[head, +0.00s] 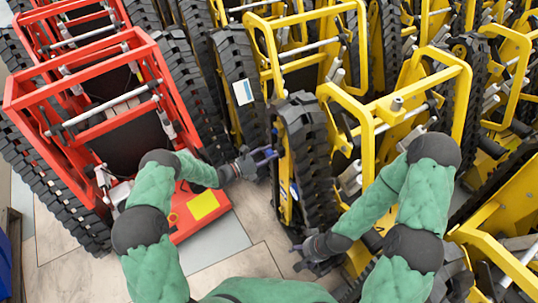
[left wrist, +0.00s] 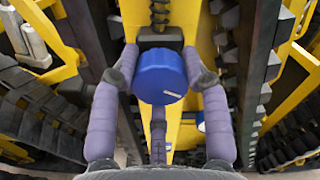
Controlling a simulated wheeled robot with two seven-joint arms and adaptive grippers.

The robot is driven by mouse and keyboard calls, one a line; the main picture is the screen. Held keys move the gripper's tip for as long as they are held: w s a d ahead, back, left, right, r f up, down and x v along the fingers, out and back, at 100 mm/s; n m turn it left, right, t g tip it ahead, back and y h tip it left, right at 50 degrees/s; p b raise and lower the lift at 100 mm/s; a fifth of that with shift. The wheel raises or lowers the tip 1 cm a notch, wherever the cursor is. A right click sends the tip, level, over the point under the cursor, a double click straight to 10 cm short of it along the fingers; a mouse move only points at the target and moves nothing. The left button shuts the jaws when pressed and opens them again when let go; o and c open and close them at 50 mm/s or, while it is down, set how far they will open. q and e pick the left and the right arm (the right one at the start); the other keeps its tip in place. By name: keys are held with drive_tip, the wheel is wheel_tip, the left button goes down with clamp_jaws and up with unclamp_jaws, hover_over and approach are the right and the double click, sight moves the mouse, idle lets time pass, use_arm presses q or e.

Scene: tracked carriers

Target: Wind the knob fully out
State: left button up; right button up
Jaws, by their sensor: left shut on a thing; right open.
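The round blue knob (left wrist: 161,76) sits in the middle of the left wrist view, in front of a dark block on a yellow upright. It has a small pale mark on its lower right face. My left gripper (left wrist: 165,82) has its purple fingers on both sides of the knob and is shut on it. In the head view my left gripper (head: 267,157) is at the side of a yellow tracked carrier (head: 285,188); the knob is hard to make out there. My right gripper (head: 299,257) is open and empty, low beside the same carrier's track.
A red tracked carrier (head: 88,92) stands at the left. Several yellow carriers with black tracks crowd the middle and right. A dark threaded rod (left wrist: 160,14) shows above the knob. Bare tiled floor (head: 232,262) lies between the red and yellow carriers.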

use_arm(q)
drive_tip(key=shift+s+d+f+n, duration=0.2)
drive_tip(key=shift+s+f+n, duration=0.1)
drive_tip(key=shift+f, duration=0.15)
drive_tip(key=o, duration=0.9)
drive_tip(key=shift+o, duration=1.3)
drive_tip(key=shift+w+r, duration=0.15)
drive_tip(key=shift+r, duration=0.05)
drive_tip(key=shift+a, duration=0.1)
drive_tip(key=shift+a, duration=0.45)
drive_tip(key=v, duration=1.1)
drive_tip(key=shift+s, duration=0.3)
